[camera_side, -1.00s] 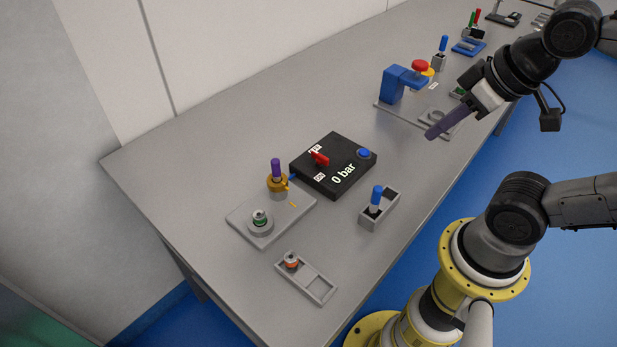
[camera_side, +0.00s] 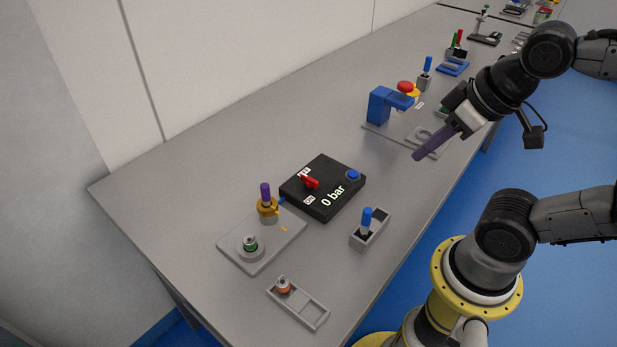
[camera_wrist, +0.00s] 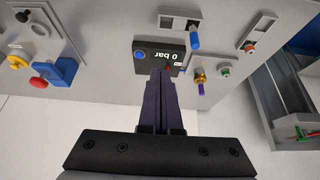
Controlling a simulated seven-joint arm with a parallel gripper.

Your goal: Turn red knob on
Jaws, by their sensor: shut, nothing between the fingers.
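The red knob (camera_side: 310,182) sits on top of a black box (camera_side: 328,210) that reads "0 bar". It lies between two small white labels, and a blue button (camera_side: 353,175) is at the box's right corner. My gripper (camera_side: 418,156) is shut and empty, with purple fingers, in the air to the right of the box and above the table. In the wrist view the box (camera_wrist: 150,46) is ahead of my fingers (camera_wrist: 160,72), which hide part of it. Only a small bit of the red knob shows there beside the fingertips.
A grey plate (camera_side: 275,245) with a purple-topped post stands left of the box. A holder with a blue peg (camera_side: 366,218) is in front. A tray (camera_side: 312,314) lies nearer the front edge.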

